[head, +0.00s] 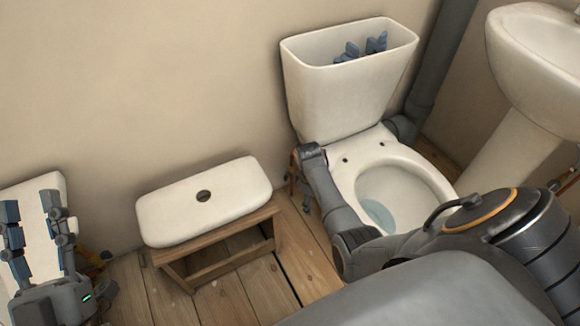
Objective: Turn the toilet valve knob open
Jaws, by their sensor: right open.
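The white toilet (395,195) stands at the right of centre in the head view, with its tank (345,105) open at the top. I cannot make out the valve knob; it may be hidden by the tank or my arm. My right arm reaches along the left side of the toilet. My left gripper (30,208) is open and empty at the far left, in front of a white panel (40,258).
The white tank lid (205,202) lies on a low wooden stool (220,258) left of the toilet. A grey pipe (440,55) runs behind the tank on the right. A white pedestal sink (520,120) stands at the right. Bare wooden floor shows between stool and toilet.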

